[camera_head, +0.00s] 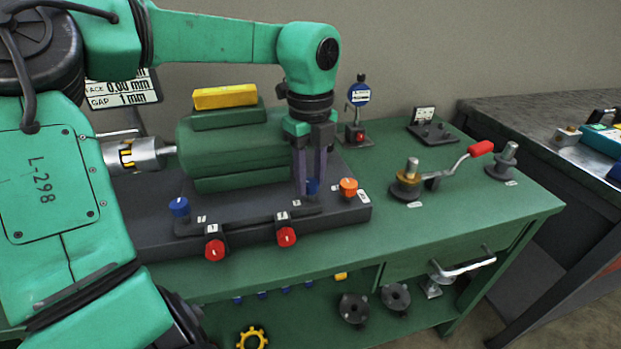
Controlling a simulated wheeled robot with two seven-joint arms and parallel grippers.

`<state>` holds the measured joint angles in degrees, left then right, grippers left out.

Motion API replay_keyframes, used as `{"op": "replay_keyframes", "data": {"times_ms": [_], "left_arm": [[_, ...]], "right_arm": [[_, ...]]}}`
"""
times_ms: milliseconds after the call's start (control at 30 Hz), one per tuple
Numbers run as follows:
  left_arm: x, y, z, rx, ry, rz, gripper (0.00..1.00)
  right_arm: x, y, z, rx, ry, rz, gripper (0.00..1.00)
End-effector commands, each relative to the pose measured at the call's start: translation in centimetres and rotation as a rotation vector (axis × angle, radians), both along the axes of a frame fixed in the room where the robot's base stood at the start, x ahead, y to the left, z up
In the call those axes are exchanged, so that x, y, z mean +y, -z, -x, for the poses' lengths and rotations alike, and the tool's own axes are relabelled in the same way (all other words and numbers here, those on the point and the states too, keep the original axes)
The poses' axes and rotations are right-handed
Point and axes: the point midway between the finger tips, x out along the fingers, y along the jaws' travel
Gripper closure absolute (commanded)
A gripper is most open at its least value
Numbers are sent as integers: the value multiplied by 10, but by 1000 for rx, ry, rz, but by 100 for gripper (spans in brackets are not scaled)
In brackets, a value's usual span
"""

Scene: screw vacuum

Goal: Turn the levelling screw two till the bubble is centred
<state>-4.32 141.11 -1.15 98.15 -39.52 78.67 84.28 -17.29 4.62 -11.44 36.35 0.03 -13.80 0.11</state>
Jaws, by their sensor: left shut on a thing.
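My left gripper (311,187) points straight down at the near right corner of the green motor (235,150). Its fingers are shut on a blue screw knob (313,186), which shows only partly between them. Another blue knob (179,206) stands at the left end of the dark base (345,212). Two red knobs, one left (214,250) and one right (287,237), face the front of the base. An orange knob (348,187) stands right of the gripper. A yellow bar (225,96) lies on top of the motor; I cannot make out a bubble. My right gripper is not in view.
A display (125,90) behind my left arm reads 0.00 mm and gap 1 mm. A crank with a red handle (480,149) and a small dial stand (358,105) are on the green bench (450,215). The bench's front right is clear.

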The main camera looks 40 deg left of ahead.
Motion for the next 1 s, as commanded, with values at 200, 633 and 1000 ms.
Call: {"op": "replay_keyframes", "data": {"times_ms": [200, 633, 1000], "left_arm": [[1, -1, -1, -6, -72, -3, 100], [1, -2, -1, -7, -94, -3, 100], [0, -1, 0, -3, -93, -2, 31]], "right_arm": [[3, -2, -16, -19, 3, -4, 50], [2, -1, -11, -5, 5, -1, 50], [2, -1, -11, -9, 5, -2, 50]]}}
